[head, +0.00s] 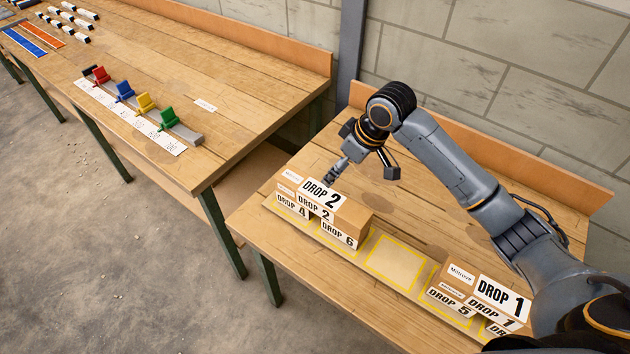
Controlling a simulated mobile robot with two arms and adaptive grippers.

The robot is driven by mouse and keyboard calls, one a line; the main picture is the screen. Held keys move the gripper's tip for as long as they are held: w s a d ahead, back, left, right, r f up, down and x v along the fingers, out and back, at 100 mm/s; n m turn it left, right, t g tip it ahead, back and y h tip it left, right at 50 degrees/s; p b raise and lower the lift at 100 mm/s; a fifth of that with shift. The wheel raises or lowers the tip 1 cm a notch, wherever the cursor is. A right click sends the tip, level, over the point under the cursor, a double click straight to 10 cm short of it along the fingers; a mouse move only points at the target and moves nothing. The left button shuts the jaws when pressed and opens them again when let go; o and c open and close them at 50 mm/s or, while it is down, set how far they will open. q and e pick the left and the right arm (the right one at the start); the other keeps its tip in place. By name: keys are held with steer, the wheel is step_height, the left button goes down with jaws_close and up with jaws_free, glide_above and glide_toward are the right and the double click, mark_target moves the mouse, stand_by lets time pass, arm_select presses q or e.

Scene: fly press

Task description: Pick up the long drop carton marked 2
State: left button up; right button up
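The long brown carton marked 2 (348,207) lies on top of a stack on the near bench, above cartons labelled DROP 4 (291,207) and DROP 6 (339,236). A large white DROP 2 label (320,194) stands at its top. My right gripper (361,171) is behind and above this stack, with its fingers spread apart and nothing seen between them. One finger comes close to the back of the carton; I cannot tell whether it touches. My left gripper is not in view.
A second stack with DROP 1 (500,296) and DROP 5 (449,301) stands at right on the strip. An empty yellow-outlined space (397,262) lies between the stacks. The far bench (235,90) holds coloured clamps (145,102). A wooden backboard (480,150) runs behind.

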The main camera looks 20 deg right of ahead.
mark_target(321, 193)
steer(key=shift+s+a+f, duration=0.3)
steer(key=shift+a+f, duration=0.2)
steer(key=shift+f, duration=0.3)
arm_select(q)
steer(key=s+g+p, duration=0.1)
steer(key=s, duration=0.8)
arm_select(e)
steer(key=x, duration=0.4)
steer(key=shift+s, duration=0.4)
steer(key=p+x, duration=0.1)
steer(key=x, duration=0.2)
steer(key=shift+w+a+f, duration=0.15)
steer(key=shift+w, duration=0.1)
steer(key=shift+p+x, duration=0.4)
steer(key=shift+x, duration=0.7)
steer(key=shift+w+a+f, duration=0.15)
steer(key=shift+f, duration=0.4)
steer(key=c, duration=1.7)
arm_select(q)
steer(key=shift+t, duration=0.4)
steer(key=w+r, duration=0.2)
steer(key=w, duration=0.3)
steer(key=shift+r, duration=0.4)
arm_select(e)
steer(key=shift+c, duration=0.3)
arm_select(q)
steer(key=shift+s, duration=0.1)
arm_select(e)
steer(key=shift+r, duration=0.2)
